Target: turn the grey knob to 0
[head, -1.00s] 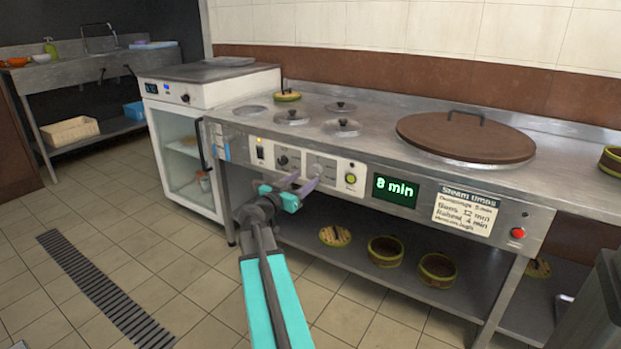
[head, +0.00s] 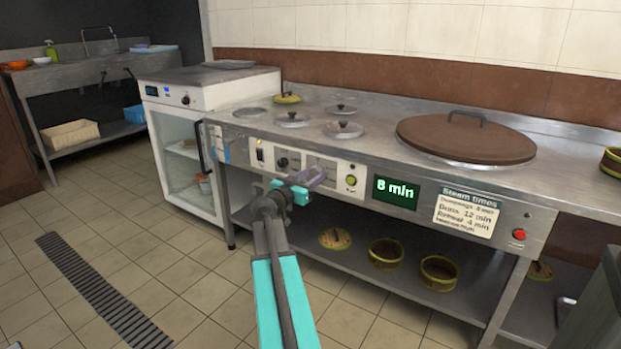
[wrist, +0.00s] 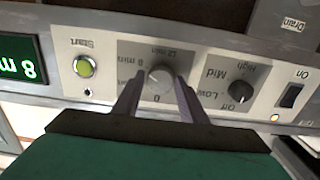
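The grey knob (wrist: 160,79) is on a light grey dial plate (wrist: 134,55) on the front panel, seen upside down in the wrist view. The plate has a 0 mark at the picture's bottom and minute marks to the left and top. The knob's pointer is too small to read surely. My gripper (wrist: 159,81) is open, with one finger on each side of the knob and small gaps showing. In the head view my gripper (head: 312,177) is at the panel and hides the knob. The display (head: 395,192) reads 8 min.
A black knob (wrist: 240,91) with Off, Low, Mid and High marks and a black On switch (wrist: 291,96) are to the right in the wrist view. A green Start button (wrist: 84,67) is to the left. A red button (head: 519,234) is farther along the counter front.

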